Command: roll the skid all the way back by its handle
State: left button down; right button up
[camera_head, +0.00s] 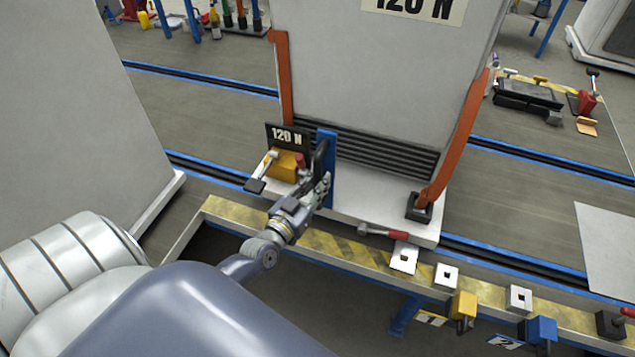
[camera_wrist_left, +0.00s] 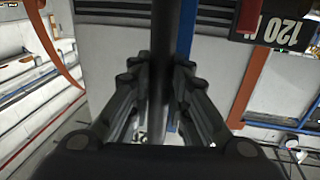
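The skid (camera_head: 380,215) is a white base carrying a tall pale cabinet (camera_head: 370,80) marked 120 N, with a dark louvred vent low on its front. Its handle is a dark upright bar (camera_head: 319,158) beside a blue post (camera_head: 329,170) at the front edge. My left gripper (camera_head: 322,186) reaches in from the lower left to this handle. In the left wrist view the dark handle bar (camera_wrist_left: 162,75) runs between the two fingers (camera_wrist_left: 162,90), which close in on both sides of it. The exact contact is partly hidden by the fingers. My right gripper is not in view.
A black 120 N sign (camera_head: 288,137) and a yellow block (camera_head: 285,168) stand left of the handle. A red-handled hammer (camera_head: 385,232) lies on the base. A yellow-black striped rail (camera_head: 350,250) crosses in front. Blue-edged floor tracks (camera_head: 205,82) run behind; another cabinet (camera_head: 75,110) stands left.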

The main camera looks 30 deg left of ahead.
pick_arm(q)
jog(key=s+a+b, duration=0.1)
jog(key=s+a, duration=0.1)
jog(key=a, duration=0.9)
jog(key=shift+s, duration=0.3)
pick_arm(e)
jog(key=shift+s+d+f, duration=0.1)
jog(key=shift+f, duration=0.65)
pick_arm(q)
jog(key=c, duration=1.6)
grip_release()
jog(key=shift+a, duration=0.15)
jog(key=shift+o, duration=0.6)
jog(key=shift+s, duration=0.1)
jog(key=s, duration=1.2)
jog(key=shift+d, duration=0.25)
